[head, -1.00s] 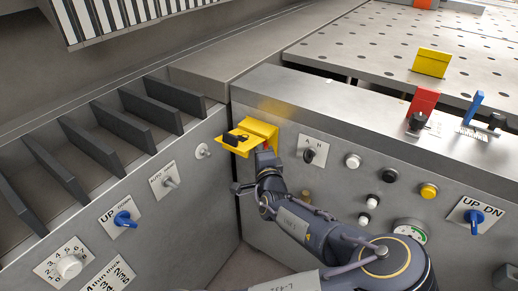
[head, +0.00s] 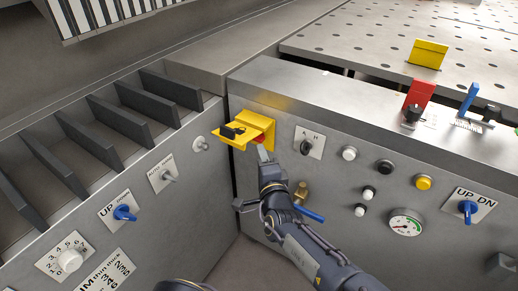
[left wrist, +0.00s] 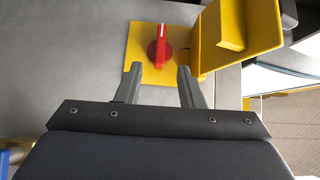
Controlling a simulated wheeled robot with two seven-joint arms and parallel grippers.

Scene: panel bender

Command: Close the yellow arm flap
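The yellow arm flap (head: 237,138) stands open, sticking out to the left from a yellow plate (head: 257,119) on the front panel. A dark latch piece sits on the flap. A red rotary knob (left wrist: 160,45) is on the yellow plate in the left wrist view, where the flap (left wrist: 236,40) stands out to the right of it. My left gripper (left wrist: 157,70) is open, its two fingers apart and empty, just below the knob. In the head view my left gripper (head: 263,150) is just below the yellow plate and right of the flap. My right gripper is not in view.
A selector switch (head: 307,146) and buttons lie right of the yellow plate. A brass valve (head: 301,193) with a blue lever (head: 310,214) is beside my left wrist. The left panel (head: 150,192) meets the front panel at a corner.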

